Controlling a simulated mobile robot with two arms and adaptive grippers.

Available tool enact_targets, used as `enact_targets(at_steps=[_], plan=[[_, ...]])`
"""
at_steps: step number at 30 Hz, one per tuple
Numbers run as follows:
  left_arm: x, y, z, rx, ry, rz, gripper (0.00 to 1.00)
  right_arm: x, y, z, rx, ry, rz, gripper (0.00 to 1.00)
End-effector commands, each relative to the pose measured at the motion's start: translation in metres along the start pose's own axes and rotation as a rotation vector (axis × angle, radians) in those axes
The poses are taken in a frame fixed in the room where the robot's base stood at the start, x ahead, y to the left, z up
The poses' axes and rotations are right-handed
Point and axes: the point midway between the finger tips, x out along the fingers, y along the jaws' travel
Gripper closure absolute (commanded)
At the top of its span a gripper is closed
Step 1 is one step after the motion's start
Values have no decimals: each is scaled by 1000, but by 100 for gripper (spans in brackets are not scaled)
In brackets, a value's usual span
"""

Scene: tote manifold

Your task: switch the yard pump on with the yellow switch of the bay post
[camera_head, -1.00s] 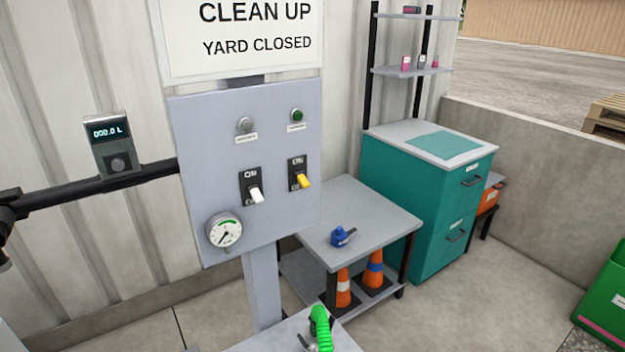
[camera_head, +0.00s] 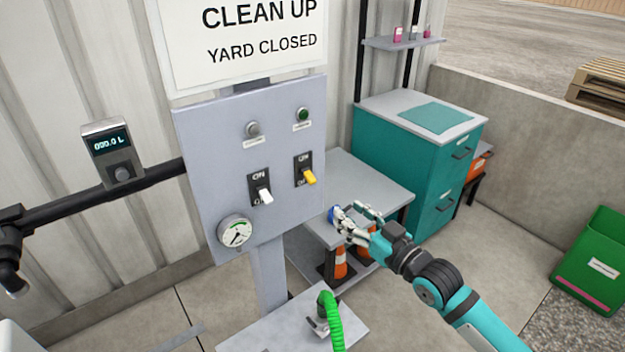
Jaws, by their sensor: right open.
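The bay post's grey panel (camera_head: 215,150) stands in the middle of the head view. Its yellow switch (camera_head: 310,178) is at the right side of the panel, with the lever tilted down toward the lower mark. A white switch (camera_head: 265,196) sits to its left, also with its lever down. A green lamp (camera_head: 303,114) is above the yellow switch, and a grey lamp (camera_head: 253,129) is above the white one. My right gripper (camera_head: 352,214) is open, below and right of the yellow switch and apart from it. It partly hides a blue object on the small table. My left gripper is not in view.
A pressure gauge (camera_head: 236,232) is at the panel's lower left. A grey side table (camera_head: 385,186) with orange cones below and a teal cabinet (camera_head: 400,140) stand behind my right arm. A green hose (camera_head: 332,315) rises at the bottom. A green bin (camera_head: 590,260) is at the right.

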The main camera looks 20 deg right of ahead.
Motion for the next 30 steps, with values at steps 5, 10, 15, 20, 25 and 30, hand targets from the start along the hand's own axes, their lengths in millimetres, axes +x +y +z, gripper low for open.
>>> enact_targets(at_steps=[5,10,15,20,25,30], plan=[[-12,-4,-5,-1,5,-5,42,42,1,-4,2,3,2,58],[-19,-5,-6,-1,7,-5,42,79,1,-4,2,2,2,58],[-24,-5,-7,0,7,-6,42,112,0,-3,1,2,1,58],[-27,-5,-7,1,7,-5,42,132,1,-1,0,1,2,58],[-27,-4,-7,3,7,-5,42,141,0,0,0,0,1,58],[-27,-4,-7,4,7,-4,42,142,1,1,0,-1,2,58]])
